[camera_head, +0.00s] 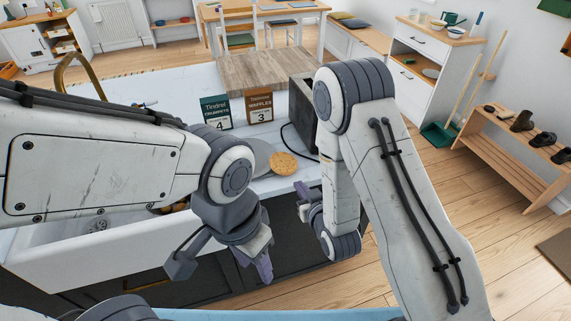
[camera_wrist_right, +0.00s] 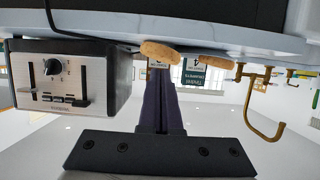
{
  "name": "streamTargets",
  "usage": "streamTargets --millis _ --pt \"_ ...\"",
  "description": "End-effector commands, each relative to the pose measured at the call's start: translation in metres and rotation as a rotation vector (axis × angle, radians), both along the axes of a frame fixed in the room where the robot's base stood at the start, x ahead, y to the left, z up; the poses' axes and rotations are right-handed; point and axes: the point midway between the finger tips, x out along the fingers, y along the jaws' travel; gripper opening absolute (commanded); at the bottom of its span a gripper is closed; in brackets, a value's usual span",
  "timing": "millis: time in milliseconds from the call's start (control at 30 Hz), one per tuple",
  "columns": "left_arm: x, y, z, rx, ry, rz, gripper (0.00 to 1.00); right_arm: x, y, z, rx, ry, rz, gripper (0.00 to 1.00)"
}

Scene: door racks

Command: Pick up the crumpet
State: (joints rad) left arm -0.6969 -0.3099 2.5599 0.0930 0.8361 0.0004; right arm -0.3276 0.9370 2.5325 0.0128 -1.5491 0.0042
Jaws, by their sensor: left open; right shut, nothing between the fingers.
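A round golden-brown disc (camera_head: 283,162) with a speckled top lies flat near the counter's front edge. It looks like the crumpet, though a waffle cannot be ruled out. The right wrist view, upside down, shows one disc (camera_wrist_right: 160,50) near the toaster and a second disc (camera_wrist_right: 202,61) beyond. A green crumpets box (camera_head: 215,112) and a brown waffles box (camera_head: 260,107) stand behind. My left gripper (camera_head: 262,268) hangs open and empty in front of the counter, below the disc. My right gripper (camera_head: 308,204) is shut and empty, low at the counter front; its fingers (camera_wrist_right: 160,105) point toward the counter.
A dark toaster (camera_head: 303,115) stands right of the boxes; its control panel (camera_wrist_right: 60,80) shows in the wrist view. A grey round plate (camera_head: 257,158) lies left of the disc, partly hidden by my left arm. A white sink (camera_head: 80,245) is at left. A wooden board (camera_head: 262,68) lies behind.

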Motion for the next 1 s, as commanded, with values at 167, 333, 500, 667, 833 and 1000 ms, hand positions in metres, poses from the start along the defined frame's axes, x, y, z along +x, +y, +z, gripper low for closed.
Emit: streamTargets --millis 167,333,500,667,833,1000 --pt "0.000 0.000 -0.030 0.000 0.000 0.000 0.47 0.012 0.004 -0.006 0.002 -0.007 0.000 0.00" --pt "0.000 0.000 -0.056 0.000 0.000 -0.001 0.47 0.021 0.007 -0.006 0.003 -0.008 0.001 0.00" --pt "0.000 0.000 -0.056 0.001 0.002 -0.001 0.47 0.039 0.013 0.004 0.002 -0.004 0.001 0.00" --pt "0.000 0.000 -0.044 -0.001 -0.001 -0.001 0.47 0.072 0.024 0.004 0.001 -0.002 0.001 0.00" --pt "0.000 0.000 -0.035 0.000 0.000 -0.001 0.47 0.104 0.034 0.003 0.001 -0.001 0.001 0.00" --pt "0.000 0.000 -0.025 0.000 0.000 -0.001 0.47 0.110 0.036 -0.007 -0.001 0.005 0.001 0.00"
